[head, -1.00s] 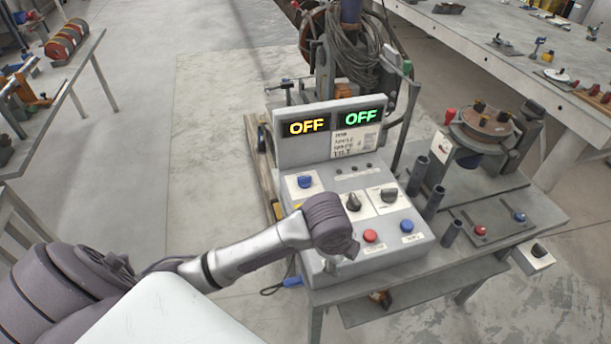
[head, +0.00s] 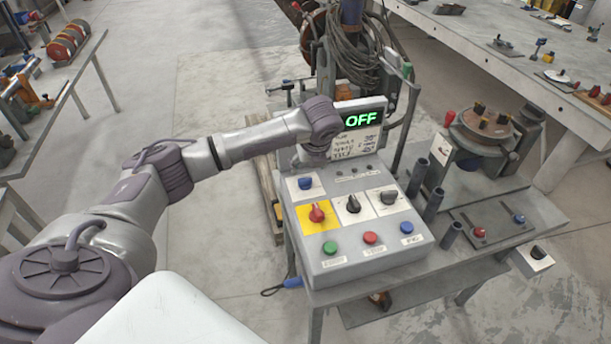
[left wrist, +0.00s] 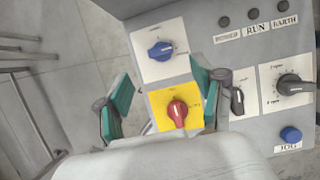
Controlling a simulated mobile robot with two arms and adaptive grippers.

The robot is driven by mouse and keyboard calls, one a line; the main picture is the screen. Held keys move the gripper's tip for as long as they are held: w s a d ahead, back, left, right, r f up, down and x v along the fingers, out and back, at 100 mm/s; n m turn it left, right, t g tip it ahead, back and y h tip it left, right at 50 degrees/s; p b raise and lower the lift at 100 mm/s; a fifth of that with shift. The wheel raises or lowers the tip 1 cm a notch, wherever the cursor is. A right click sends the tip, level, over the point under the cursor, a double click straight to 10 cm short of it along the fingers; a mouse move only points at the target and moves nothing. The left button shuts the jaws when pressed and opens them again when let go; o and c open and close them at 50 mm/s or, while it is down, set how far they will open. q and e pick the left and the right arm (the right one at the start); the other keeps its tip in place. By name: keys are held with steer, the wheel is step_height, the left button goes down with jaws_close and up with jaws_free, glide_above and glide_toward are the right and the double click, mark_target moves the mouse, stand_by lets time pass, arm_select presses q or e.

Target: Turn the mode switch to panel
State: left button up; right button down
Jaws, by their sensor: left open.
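The grey control box (head: 310,270) carries several rotary switches. A blue knob (head: 305,183) sits on a white plate at upper left and also shows in the left wrist view (left wrist: 161,50). A red knob (head: 317,213) sits on a yellow plate below it, and also shows in the left wrist view (left wrist: 178,111). Two black knobs (head: 353,204) (head: 389,198) are to the right. The small labels are too blurred to tell which is the mode switch. My left gripper (left wrist: 158,75) is open and empty, its teal fingers above the blue and red knobs, apart from both. My right gripper is out of view.
Green (head: 330,248), red (head: 370,237) and blue (head: 406,227) buttons line the front. Upright tubes (head: 435,201) stand right of the box.

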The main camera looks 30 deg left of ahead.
mark_target(305, 179)
arm_select(q)
steer(key=p+x, duration=0.1)
steer(key=x, duration=0.7)
steer(key=shift+w+a+f, duration=0.1)
steer(key=shift+f, duration=0.15)
steer(key=c, duration=1.1)
steer(key=shift+c, duration=0.2)
